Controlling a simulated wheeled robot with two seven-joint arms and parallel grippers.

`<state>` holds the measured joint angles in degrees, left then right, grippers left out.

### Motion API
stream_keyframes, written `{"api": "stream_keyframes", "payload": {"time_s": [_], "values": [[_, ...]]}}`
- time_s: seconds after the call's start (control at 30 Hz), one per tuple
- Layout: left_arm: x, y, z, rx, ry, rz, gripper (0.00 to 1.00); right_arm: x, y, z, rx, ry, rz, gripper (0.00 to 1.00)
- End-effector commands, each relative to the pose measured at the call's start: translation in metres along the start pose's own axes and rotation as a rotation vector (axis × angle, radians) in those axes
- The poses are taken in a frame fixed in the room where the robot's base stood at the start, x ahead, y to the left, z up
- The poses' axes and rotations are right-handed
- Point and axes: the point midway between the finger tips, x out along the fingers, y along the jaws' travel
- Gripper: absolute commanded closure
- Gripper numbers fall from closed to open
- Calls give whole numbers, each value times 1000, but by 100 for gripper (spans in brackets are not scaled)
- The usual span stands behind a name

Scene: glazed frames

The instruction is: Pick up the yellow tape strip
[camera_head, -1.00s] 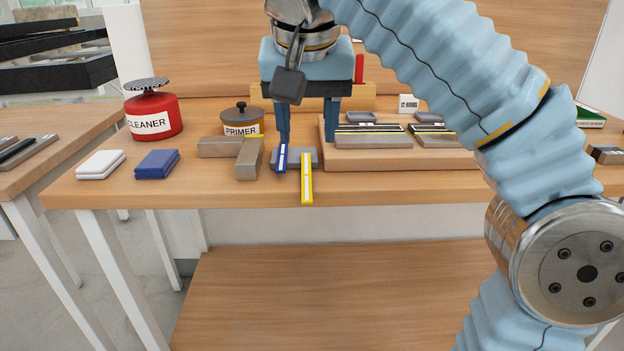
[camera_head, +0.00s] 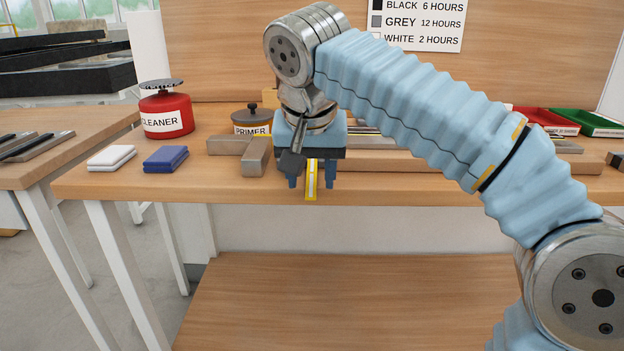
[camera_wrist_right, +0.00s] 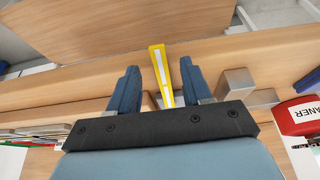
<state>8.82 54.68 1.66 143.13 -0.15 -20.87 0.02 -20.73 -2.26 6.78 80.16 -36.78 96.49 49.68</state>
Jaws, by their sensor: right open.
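The yellow tape strip (camera_head: 312,178), with a pale middle band, hangs over the table's front edge in the head view. My right gripper (camera_head: 312,185) is open, with one blue finger on each side of the strip and a gap to both. In the right wrist view the strip (camera_wrist_right: 161,75) shows between the two open fingers (camera_wrist_right: 160,80), its free end pointing away past the table edge. The strip's other end is hidden behind the gripper body. I cannot tell how the fingertips' height compares with the strip. My left gripper is not in view.
A grey-brown block (camera_head: 257,157) stands just left of the gripper. The primer pot (camera_head: 252,121), red cleaner can (camera_head: 166,114), white cloth (camera_head: 111,158) and blue cloth (camera_head: 165,159) are farther left. Red (camera_head: 548,121) and green (camera_head: 597,124) trays stand at right. Space before the table edge is clear.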

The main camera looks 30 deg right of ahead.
Motion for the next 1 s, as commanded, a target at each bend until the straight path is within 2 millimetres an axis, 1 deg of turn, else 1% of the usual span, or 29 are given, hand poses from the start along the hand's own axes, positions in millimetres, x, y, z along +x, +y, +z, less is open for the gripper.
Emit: {"api": "stream_keyframes", "payload": {"time_s": [0.03,0.1,0.33,0.6,0.67,1.0], "values": [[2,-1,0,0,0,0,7,7,0,1,0,-2,2,51],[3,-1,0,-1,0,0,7,12,0,0,0,0,0,51],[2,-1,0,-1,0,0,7,12,0,0,0,0,0,51],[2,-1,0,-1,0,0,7,12,0,0,0,0,0,92],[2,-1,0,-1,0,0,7,12,0,0,0,0,0,100],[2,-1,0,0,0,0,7,12,0,0,0,0,1,100]]}}
